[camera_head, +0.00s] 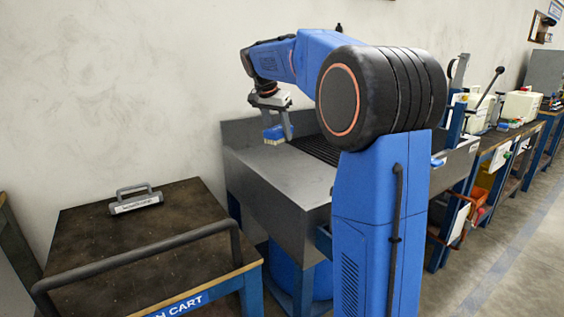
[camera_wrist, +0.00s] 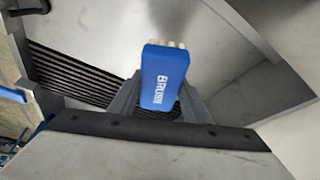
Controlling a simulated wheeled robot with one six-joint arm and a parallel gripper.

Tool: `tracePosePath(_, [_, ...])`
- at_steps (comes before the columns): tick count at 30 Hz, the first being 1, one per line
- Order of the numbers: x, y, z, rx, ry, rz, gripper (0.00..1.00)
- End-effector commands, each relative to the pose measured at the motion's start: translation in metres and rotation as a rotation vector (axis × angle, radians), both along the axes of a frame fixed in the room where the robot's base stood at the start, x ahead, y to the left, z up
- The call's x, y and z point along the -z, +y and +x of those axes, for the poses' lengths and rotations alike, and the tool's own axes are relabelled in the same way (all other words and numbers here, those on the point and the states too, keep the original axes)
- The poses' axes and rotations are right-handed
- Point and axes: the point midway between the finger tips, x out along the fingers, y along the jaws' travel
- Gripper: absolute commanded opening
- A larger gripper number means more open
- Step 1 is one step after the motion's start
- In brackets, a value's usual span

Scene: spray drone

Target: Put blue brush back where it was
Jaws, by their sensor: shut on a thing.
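The blue brush (camera_wrist: 163,78) is held in my gripper, with its lettered blue back toward the wrist camera and pale bristles at its far end. In the head view the brush (camera_head: 274,133) hangs below my gripper (camera_head: 277,118), its pale bristles low. My gripper (camera_wrist: 160,100) is shut on it. The brush is above the left part of the grey metal sink bench (camera_head: 262,180); I cannot tell whether it touches the surface. The dark slatted grate (camera_wrist: 75,75) of the bench lies behind the brush in the wrist view. My arm hides part of the bench.
A dark-topped cart (camera_head: 150,240) with a bent black handle stands at the left. A grey handled tool (camera_head: 136,201) lies on its top. Workbenches with machines (camera_head: 520,105) run along the wall to the right. A blue drum (camera_head: 285,270) stands under the bench.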

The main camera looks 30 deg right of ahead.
Motion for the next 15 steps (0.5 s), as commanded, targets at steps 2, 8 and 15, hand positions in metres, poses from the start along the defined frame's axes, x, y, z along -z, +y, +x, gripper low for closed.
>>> tracePosePath(2, [0.011, 0.001, 0.0, -0.003, 0.001, 0.0, 0.23])
tracePosePath(8, [0.044, 0.0, 0.0, -0.002, 0.002, -0.001, 0.23])
tracePosePath(15, [0.061, 0.0, 0.0, -0.002, 0.001, 0.0, 0.23])
